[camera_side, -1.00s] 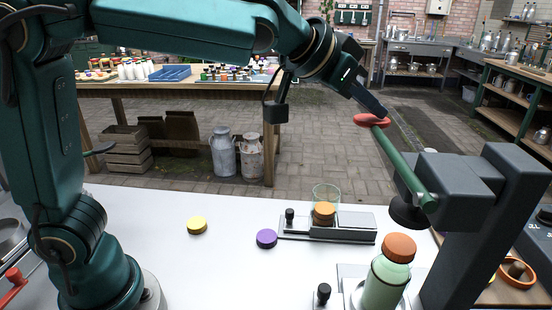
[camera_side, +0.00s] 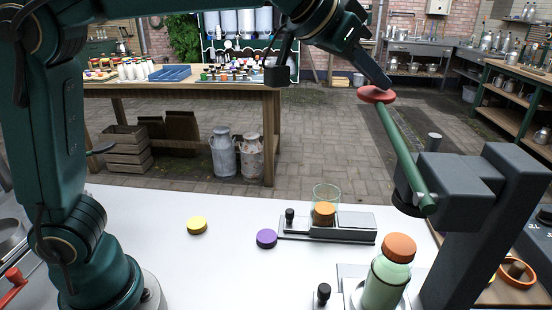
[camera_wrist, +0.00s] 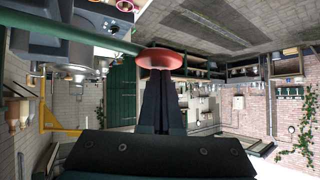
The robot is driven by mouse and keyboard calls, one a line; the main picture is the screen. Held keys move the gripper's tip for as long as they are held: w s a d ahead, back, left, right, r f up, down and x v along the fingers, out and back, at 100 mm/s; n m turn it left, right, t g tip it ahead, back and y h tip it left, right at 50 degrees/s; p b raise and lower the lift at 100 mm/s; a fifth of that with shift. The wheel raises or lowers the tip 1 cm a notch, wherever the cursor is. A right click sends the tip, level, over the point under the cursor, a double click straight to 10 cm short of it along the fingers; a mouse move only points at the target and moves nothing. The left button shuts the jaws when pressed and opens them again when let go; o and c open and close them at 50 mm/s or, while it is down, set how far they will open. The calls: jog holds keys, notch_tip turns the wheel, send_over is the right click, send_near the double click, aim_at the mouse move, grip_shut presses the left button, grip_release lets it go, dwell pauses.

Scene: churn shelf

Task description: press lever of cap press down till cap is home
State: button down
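The cap press (camera_side: 462,180) stands at the right, with its green lever (camera_side: 402,150) slanting up to a red knob (camera_side: 377,94). The dark press head (camera_side: 405,203) hangs above the bottle, clear of it and partly hidden by the lever. A pale green bottle (camera_side: 384,285) stands upright below with an orange cap (camera_side: 399,247) on its mouth. My gripper (camera_side: 386,86) is at the top of the knob. In the wrist view, its fingers are together, with their tips against the red knob (camera_wrist: 160,58); the knob does not appear to be between them.
A holder (camera_side: 350,226) with a clear tube and another orange cap stands behind the bottle. A purple cap (camera_side: 267,238) and a yellow cap (camera_side: 197,225) lie on the white table (camera_side: 225,270). The table's middle left is mostly free.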

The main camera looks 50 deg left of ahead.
jog(key=shift+r, duration=2.95)
jog(key=shift+a, duration=0.1)
